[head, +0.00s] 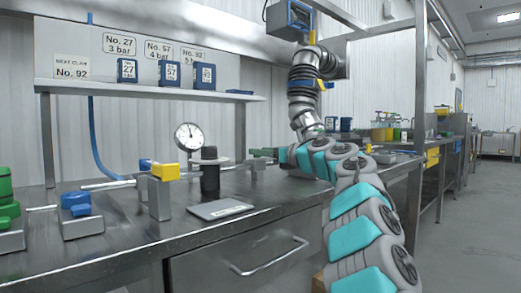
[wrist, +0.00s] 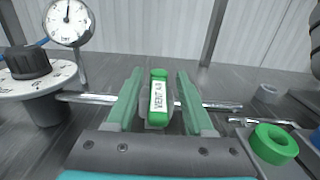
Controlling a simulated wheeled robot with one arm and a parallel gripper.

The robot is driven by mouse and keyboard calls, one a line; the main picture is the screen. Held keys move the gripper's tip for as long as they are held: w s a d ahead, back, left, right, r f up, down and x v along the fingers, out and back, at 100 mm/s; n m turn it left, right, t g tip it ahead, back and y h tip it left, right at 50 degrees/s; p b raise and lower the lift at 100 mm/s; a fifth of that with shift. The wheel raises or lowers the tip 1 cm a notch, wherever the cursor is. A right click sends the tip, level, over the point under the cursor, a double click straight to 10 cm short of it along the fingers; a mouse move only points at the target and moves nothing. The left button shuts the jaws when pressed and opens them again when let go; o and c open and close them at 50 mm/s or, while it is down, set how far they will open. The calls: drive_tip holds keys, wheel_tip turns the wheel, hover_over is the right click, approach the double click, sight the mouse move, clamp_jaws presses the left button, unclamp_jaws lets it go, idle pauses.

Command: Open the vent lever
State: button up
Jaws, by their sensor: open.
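The vent lever (wrist: 158,98) is a green handle with a white "VENT AIR" label, in the middle of the wrist view. It stands upright over a metal pipe. My gripper (wrist: 160,76) is open, with one green finger on each side of the lever. Small gaps show between lever and fingers, so it is not clamped. In the head view my gripper (head: 264,153) is at the bench's back right, beyond the black knob. I cannot make out the lever clearly there.
A pressure gauge (head: 188,136) and a black knob on a dial (wrist: 28,62) stand to the left. A green ring (wrist: 273,143) is close on the right. A yellow-handled valve (head: 165,171), a blue one (head: 75,203) and a flat plate (head: 220,208) occupy the bench.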

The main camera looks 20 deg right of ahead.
drive_tip(key=shift+w+a, duration=0.25)
drive_tip(key=shift+w, duration=0.15)
clamp_jaws()
idle(1.3)
